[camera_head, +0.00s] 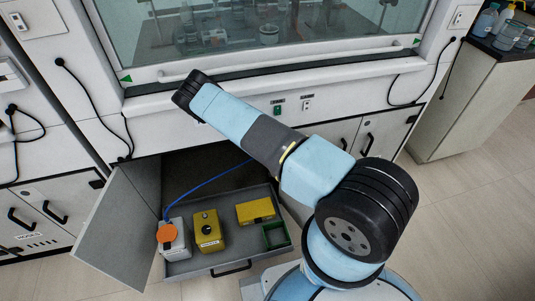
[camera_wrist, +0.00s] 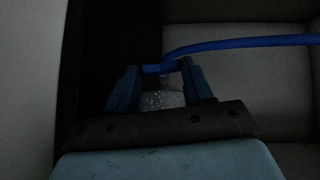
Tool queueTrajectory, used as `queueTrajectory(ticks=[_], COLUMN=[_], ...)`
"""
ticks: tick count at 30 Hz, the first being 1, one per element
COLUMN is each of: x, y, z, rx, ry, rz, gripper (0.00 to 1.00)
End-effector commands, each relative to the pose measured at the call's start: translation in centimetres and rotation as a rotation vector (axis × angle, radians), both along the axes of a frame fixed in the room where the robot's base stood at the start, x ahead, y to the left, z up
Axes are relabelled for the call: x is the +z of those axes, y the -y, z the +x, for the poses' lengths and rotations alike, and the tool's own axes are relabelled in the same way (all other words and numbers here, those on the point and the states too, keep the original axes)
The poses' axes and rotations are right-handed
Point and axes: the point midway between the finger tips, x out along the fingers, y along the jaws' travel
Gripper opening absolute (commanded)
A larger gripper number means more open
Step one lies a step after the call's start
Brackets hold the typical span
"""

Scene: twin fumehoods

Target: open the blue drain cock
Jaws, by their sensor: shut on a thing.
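In the dim wrist view, my gripper (camera_wrist: 161,70) is shut on a small blue piece, which I take to be the blue drain cock (camera_wrist: 152,69). It lies crosswise between the two dark blue fingertips. A blue tube (camera_wrist: 245,43) curves from just above it to the right edge. A pale speckled piece (camera_wrist: 162,99) shows between the fingers below the cock. How far the cock is turned cannot be told. In the head view my gripper and the cock are out of sight, while the blue tube (camera_head: 201,181) runs up behind my arm.
An open cabinet door (camera_head: 122,225) stands left of a pulled-out drawer (camera_head: 222,261). In it are an orange-capped canister (camera_head: 173,243), yellow containers (camera_head: 208,231) and a green open box (camera_head: 275,237). The fumehood sash (camera_head: 262,30) is above. Floor at right is clear.

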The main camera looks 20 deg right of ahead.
Motion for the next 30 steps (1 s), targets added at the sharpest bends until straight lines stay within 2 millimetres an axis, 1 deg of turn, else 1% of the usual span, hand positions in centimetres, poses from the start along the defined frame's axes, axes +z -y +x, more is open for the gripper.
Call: queueTrajectory(ticks=[4, 9, 15, 26, 27, 30], x=[-0.07, -0.21, -0.26, -0.25, -0.26, -0.25], y=[-0.28, -0.46, -0.62, -0.62, -0.62, -0.6], z=[0.01, -0.06, -0.04, -0.06, -0.06, -0.06], rx=[0.002, 0.003, 0.002, 0.001, 0.001, 0.001], ry=[0.002, 0.0, -0.001, -0.001, -0.002, -0.001], rz=[-0.048, -0.158, -0.247, -0.264, -0.264, -0.264], gripper=[0.2, 0.21, 0.21, 0.21, 0.52, 0.61])
